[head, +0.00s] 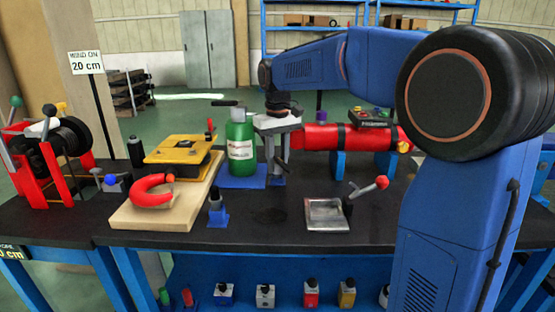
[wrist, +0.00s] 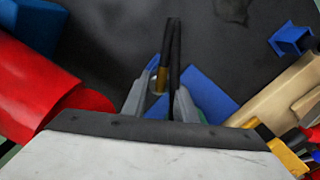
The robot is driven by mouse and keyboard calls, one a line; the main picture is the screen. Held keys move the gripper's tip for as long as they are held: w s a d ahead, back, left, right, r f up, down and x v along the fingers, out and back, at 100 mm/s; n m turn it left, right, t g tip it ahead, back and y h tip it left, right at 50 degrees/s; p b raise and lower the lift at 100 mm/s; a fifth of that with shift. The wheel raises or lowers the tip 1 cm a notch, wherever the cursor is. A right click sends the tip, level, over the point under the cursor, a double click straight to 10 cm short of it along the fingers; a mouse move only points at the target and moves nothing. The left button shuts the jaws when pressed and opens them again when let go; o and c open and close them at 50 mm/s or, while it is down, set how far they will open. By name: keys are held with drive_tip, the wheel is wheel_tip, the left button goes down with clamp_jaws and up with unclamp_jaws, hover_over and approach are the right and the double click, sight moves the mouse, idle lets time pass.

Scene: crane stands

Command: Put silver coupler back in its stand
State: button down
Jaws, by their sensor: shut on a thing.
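My gripper (head: 279,176) is shut on a small piece above the table, beside the green bottle. In the wrist view the fingers (wrist: 160,85) close around a narrow grey piece with a gold-coloured part; I take it as the silver coupler, though most of it is hidden. A small blue stand (head: 218,218) sits near the table's front edge, left of and nearer than my gripper, with a dark grey upright part on it. The blue stand also shows at the upper right of the wrist view (wrist: 290,39). My gripper is well apart from it.
The green bottle (head: 240,143) stands on a blue mat (head: 242,182) close by. A red cylinder (head: 318,136) lies to the right. A wooden board (head: 126,215) bears a red shackle (head: 150,191). A metal tray (head: 326,215) lies in front. Bare tabletop lies between stand and tray.

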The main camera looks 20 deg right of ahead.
drive_tip(key=shift+f, duration=0.45)
drive_tip(key=c, duration=1.3)
unclamp_jaws()
drive_tip(key=shift+c, duration=0.2)
drive_tip(key=shift+r, duration=2.5)
drive_tip(key=shift+r, duration=0.1)
